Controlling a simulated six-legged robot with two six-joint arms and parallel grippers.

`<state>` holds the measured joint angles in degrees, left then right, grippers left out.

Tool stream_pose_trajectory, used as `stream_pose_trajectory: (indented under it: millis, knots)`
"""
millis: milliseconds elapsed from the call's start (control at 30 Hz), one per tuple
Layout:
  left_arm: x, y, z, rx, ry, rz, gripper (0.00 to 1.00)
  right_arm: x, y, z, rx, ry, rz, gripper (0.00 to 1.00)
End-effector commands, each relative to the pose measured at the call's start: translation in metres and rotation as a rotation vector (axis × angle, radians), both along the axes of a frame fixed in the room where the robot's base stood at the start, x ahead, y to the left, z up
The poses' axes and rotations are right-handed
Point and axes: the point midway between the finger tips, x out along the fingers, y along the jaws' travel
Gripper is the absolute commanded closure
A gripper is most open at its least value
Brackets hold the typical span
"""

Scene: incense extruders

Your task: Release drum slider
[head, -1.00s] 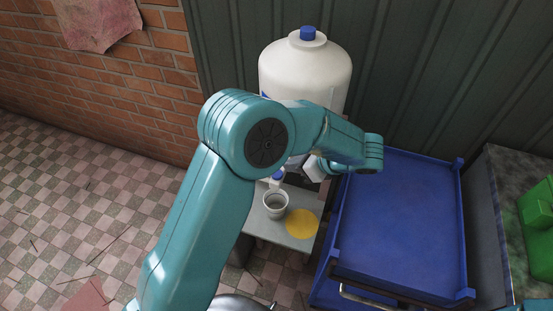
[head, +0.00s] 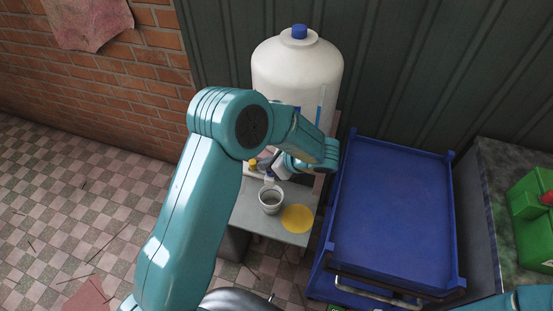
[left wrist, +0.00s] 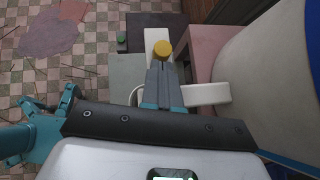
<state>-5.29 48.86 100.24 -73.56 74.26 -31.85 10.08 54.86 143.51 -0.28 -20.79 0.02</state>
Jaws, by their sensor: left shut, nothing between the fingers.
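The white drum (head: 296,80) with a blue cap (head: 299,32) stands at the back, and its curved side shows in the left wrist view (left wrist: 265,85). A vertical blue strip (head: 321,104) shows on its right side. A yellow knob (head: 253,163) is low in front of the drum. In the left wrist view the knob (left wrist: 161,47) sits on a white part, just beyond my left gripper (left wrist: 161,65). That gripper is shut and empty; I cannot tell if its tips touch the knob. My forearm hides part of the drum. I cannot identify the slider for certain.
A small cup (head: 271,201) and a yellow disc (head: 297,218) are on the grey stand (head: 247,216) below. A blue cart (head: 395,215) is close on the right, and a green container (head: 530,197) stands beyond it. The checkered floor (head: 70,215) at left is mostly clear.

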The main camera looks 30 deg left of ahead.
Motion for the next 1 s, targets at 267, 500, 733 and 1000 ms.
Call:
stream_pose_trajectory:
  millis: [267, 500, 733, 1000]
  knots:
    - [0.0, 0.009, -0.008, -0.001, -0.001, -0.001, 1.0, 0.0, 0.0, 0.003, 0.0, 0.0, 0.0, 0.57]
    - [0.0, 0.01, -0.009, -0.001, 0.0, 0.0, 1.0, 0.0, 0.0, 0.002, 0.0, 0.0, 0.0, 0.57]
    - [-0.007, 0.036, -0.011, -0.002, -0.002, 0.004, 1.0, 0.0, 0.0, -0.011, 0.0, 0.0, 0.0, 0.57]
    - [-0.009, 0.044, -0.009, -0.001, 0.001, 0.001, 1.0, 0.0, 0.0, -0.011, 0.0, 0.0, 0.0, 0.57]
